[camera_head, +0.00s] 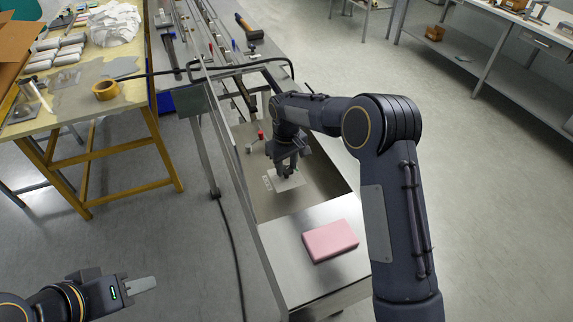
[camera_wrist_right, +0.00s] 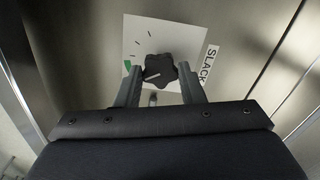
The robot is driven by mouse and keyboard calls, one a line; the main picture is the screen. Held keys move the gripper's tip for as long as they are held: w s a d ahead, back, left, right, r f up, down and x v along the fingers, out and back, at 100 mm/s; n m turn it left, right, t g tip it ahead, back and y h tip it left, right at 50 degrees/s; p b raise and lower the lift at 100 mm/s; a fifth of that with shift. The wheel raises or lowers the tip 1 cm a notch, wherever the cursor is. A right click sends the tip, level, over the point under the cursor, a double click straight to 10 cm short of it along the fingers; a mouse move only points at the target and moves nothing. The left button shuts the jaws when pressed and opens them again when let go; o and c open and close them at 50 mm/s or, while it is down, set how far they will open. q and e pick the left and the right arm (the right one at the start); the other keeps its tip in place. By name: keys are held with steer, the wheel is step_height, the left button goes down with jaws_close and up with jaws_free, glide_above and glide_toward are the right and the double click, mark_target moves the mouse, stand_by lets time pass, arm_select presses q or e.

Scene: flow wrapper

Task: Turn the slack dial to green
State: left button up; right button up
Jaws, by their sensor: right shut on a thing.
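The slack dial (camera_wrist_right: 160,70) is a black lobed knob on a white plate (camera_wrist_right: 143,32) in the right wrist view, beside a label reading SLACK (camera_wrist_right: 208,64). A green mark (camera_wrist_right: 127,66) sits at the plate's left, with several dark ticks running up and right from it. The knob's pale pointer line points left, close to the green mark and slightly below it. My right gripper (camera_head: 285,173) is shut on the dial, one finger on each side. In the head view the gripper hides the knob. My left gripper (camera_head: 141,285) is at the lower left, away from the machine.
A pink block (camera_head: 330,240) lies on the machine's near metal top. A small red-knobbed lever (camera_head: 261,135) stands just left of my right gripper. A hammer (camera_head: 248,30) lies farther back on the machine. A wooden-legged table with a tape roll (camera_head: 105,90) stands at left.

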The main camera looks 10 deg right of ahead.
mark_target(287, 169)
steer(key=shift+n, duration=0.3)
steer(key=o, duration=1)
step_height(287, 169, up, 8)
steer(key=shift+f+b, duration=0.2)
steer(key=shift+b, duration=0.1)
steer(key=shift+r, duration=0.15)
